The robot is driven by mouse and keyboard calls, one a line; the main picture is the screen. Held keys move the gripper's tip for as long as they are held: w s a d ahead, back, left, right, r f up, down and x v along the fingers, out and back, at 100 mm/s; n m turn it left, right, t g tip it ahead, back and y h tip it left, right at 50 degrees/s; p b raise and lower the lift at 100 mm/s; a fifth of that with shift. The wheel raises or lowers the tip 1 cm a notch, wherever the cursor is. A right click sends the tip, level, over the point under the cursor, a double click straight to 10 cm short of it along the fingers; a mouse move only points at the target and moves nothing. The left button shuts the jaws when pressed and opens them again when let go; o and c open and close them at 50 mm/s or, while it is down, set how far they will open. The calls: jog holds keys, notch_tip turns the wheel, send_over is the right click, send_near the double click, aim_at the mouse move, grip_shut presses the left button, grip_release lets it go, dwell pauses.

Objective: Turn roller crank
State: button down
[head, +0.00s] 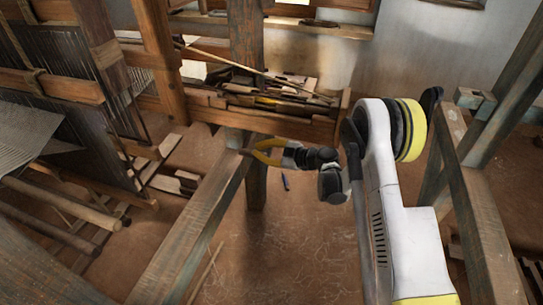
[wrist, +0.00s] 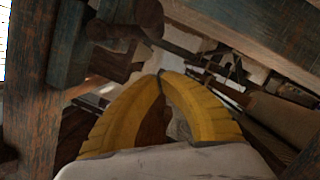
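My gripper (head: 256,151) has yellow fingers and is beside the end of a worn grey-green wooden beam (head: 200,215) in the head view. In the wrist view its two fingers (wrist: 160,74) curve together and their tips meet, with nothing visible between them. A brown rounded wooden part (wrist: 143,16) lies beyond and above the fingertips, apart from them in the picture; I cannot tell if it belongs to the roller crank. Two round wooden rollers (head: 62,203) lie at the lower left in the head view. No crank handle can be made out clearly.
The loom frame with dark threads (head: 65,70) stands at the left. A wooden box (head: 265,122) with sticks and tools is behind my gripper. A blue painted post (wrist: 68,45) rises close by in the wrist view. Another wooden frame (head: 480,210) stands at right. The floor between is mostly clear.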

aim_at(249, 154)
jog(key=shift+w+f+b, duration=0.5)
jog(key=shift+w+f, duration=0.15)
jog(key=shift+f, duration=0.25)
jog(key=shift+w+f+b, duration=0.45)
jog(key=shift+w+f, duration=0.2)
jog(key=shift+f, duration=0.25)
jog(key=shift+f, duration=0.35)
jog(key=shift+f, duration=0.4)
